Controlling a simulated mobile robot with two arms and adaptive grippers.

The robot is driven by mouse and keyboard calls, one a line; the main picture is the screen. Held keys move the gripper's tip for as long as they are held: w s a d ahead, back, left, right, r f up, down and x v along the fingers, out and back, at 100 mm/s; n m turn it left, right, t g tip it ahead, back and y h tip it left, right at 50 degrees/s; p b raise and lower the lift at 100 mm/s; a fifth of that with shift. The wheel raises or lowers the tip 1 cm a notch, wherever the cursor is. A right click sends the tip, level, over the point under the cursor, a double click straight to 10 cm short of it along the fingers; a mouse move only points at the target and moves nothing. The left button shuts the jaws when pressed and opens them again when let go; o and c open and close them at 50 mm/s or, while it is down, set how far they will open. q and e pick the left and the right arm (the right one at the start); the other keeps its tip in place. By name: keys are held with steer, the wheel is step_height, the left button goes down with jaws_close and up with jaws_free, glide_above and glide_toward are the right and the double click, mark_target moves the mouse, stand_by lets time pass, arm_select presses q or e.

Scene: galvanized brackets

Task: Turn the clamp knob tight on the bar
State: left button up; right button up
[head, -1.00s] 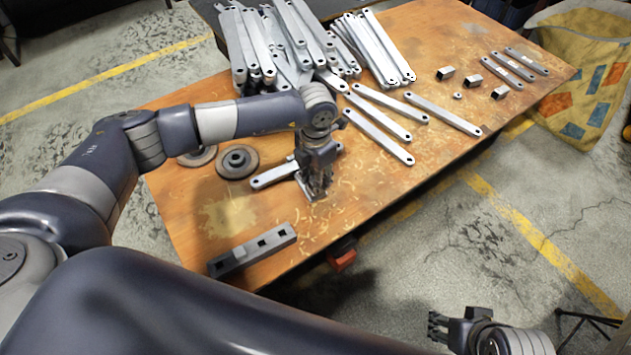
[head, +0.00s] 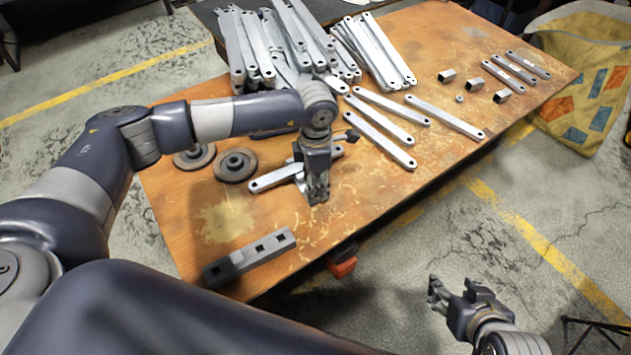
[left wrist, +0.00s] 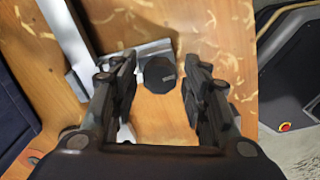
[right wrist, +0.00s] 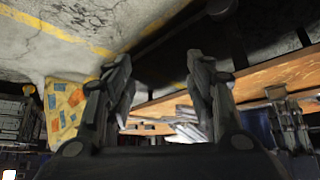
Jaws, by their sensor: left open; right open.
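The dark many-sided clamp knob (left wrist: 159,74) shows in the left wrist view, between the two fingers of my left gripper (left wrist: 160,95). The fingers are open, with a gap on each side of the knob. A silver metal piece (left wrist: 125,60) lies just behind the knob, beside a longer pale bar (left wrist: 66,35). My right gripper (head: 462,296) is open and empty, off the table's front edge.
The wooden table (head: 225,215) carries a pile of galvanized bars (head: 290,45) at the back. Two dark discs (head: 236,165) lie left of my left gripper. A dark block with square holes (head: 249,257) lies near the front. An orange-red object (head: 343,262) is at the front edge.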

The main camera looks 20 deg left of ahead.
arm_select(q)
step_height(320, 180, up, 2)
steer(key=shift+r+p, duration=0.1)
steer(key=shift+p, duration=0.65)
step_height(320, 180, up, 2)
steer(key=shift+r+p, duration=0.2)
steer(key=shift+p, duration=0.65)
steer(key=shift+r+p, duration=0.3)
steer(key=shift+r, duration=0.4)
arm_select(e)
steer(key=s+d+f+g+h, duration=0.1)
steer(key=s+d+f+g, duration=0.1)
steer(key=s+g, duration=0.2)
steer(key=shift+s+f, duration=0.15)
steer(key=shift+s, duration=1.1)
